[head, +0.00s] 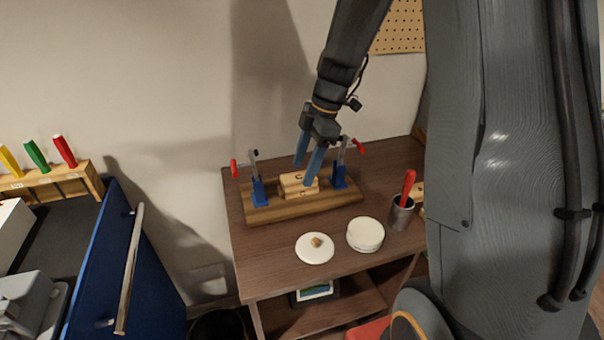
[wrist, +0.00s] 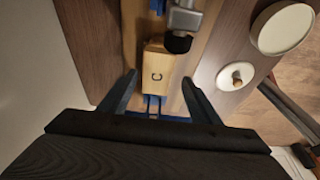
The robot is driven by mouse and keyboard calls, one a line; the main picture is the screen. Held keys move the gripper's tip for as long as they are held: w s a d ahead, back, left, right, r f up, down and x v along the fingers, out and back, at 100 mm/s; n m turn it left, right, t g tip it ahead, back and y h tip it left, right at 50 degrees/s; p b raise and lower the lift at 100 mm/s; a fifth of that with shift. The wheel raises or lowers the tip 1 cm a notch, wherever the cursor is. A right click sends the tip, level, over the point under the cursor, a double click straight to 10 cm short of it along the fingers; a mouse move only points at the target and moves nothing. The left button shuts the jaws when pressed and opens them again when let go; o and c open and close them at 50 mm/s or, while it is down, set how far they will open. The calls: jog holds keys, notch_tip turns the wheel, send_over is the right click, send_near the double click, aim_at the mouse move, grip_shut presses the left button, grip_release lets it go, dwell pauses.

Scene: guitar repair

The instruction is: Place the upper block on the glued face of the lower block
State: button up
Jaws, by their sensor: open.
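Two light wooden blocks show at the middle of a wooden board (head: 285,211) in the head view. The upper block (head: 292,178) appears to lie on the lower block (head: 300,192), roughly lined up with it. The wrist view shows a block top (wrist: 158,62) marked with a dark "C". I cannot see the glued face. My gripper (head: 307,172) is open above the blocks. In the wrist view my gripper (wrist: 159,82) has one finger on each side of the block, with a gap on both sides. It holds nothing.
Blue clamps with red handles stand left (head: 259,191) and right (head: 340,176) of the blocks. A metal clamp arm (wrist: 185,18) reaches close to the block.

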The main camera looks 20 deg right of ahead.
jog(key=b+v, duration=0.2)
jog(key=v, duration=0.7)
jog(key=s+a+f+m+h, duration=0.1)
jog(key=s+f+m, duration=0.2)
jog(key=s+m, duration=0.2)
jog(key=s+a+f+m+h, duration=0.1)
jog(key=s+f+m, duration=0.3)
jog(key=s+m, duration=0.2)
jog(key=s+a+f+m+h, duration=0.1)
jog(key=s+f+m, duration=0.2)
jog(key=s+m, duration=0.2)
jog(key=shift+s+a+f+m+t, duration=0.1)
jog(key=shift+s+f+m+t, duration=0.1)
jog(key=shift+f+m+t, duration=0.15)
jog(key=shift+s+f+m, duration=0.15)
jog(key=shift+s+m, duration=0.3)
jog(key=shift+m, duration=0.2)
jog(key=shift+s+a, duration=0.1)
